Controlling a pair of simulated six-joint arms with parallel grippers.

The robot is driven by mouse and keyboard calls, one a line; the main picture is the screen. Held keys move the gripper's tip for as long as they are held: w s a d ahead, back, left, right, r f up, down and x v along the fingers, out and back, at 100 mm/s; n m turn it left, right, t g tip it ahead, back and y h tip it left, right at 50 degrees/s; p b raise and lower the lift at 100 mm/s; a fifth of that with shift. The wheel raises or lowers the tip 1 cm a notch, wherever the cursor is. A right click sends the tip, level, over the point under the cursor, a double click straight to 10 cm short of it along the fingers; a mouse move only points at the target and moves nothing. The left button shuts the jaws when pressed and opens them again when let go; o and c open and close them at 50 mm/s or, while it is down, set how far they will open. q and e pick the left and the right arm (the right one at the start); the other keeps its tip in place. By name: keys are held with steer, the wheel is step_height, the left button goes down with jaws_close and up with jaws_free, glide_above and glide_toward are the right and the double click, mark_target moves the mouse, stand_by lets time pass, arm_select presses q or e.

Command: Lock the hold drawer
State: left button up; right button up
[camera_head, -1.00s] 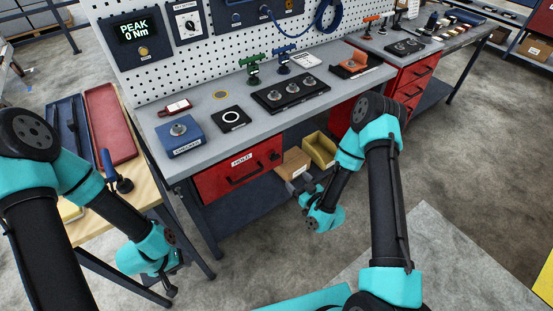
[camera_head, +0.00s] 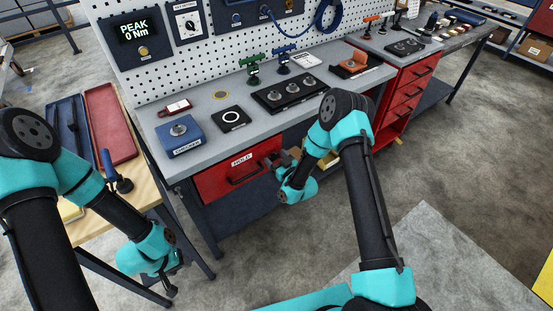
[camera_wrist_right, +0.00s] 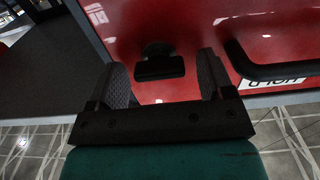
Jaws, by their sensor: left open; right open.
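The hold drawer (camera_head: 225,182) is a red drawer under the grey bench, with a HOLD label and a black handle; its front looks flush with the bench. In the right wrist view its red front (camera_wrist_right: 195,30) fills the top, upside down. A dark lock knob (camera_wrist_right: 158,65) shows between the two fingers of my right gripper (camera_wrist_right: 163,75), which is open. Contact with the knob cannot be told. In the head view my right gripper (camera_head: 284,158) is at the drawer's right end and hides the knob. My left gripper (camera_head: 168,286) hangs low at the left, open, away from the drawer.
The drawer's black handle (camera_wrist_right: 270,65) lies to the right of the fingers in the wrist view. Above, the grey benchtop (camera_head: 215,135) carries a blue block (camera_head: 180,140) and a black socket tray (camera_head: 290,92). A yellow bin (camera_head: 328,160) sits behind my right arm.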

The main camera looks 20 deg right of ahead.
steer(key=c, duration=0.9)
steer(key=shift+m, duration=0.3)
steer(key=m, duration=0.4)
steer(key=shift+w, duration=0.1)
steer(key=m, duration=0.4)
steer(key=shift+d+m, duration=0.15)
steer(key=shift+m, duration=0.15)
steer(key=m, duration=0.4)
steer(key=shift+f, duration=0.1)
steer(key=shift+f+m, duration=0.1)
steer(key=shift+m, duration=2.3)
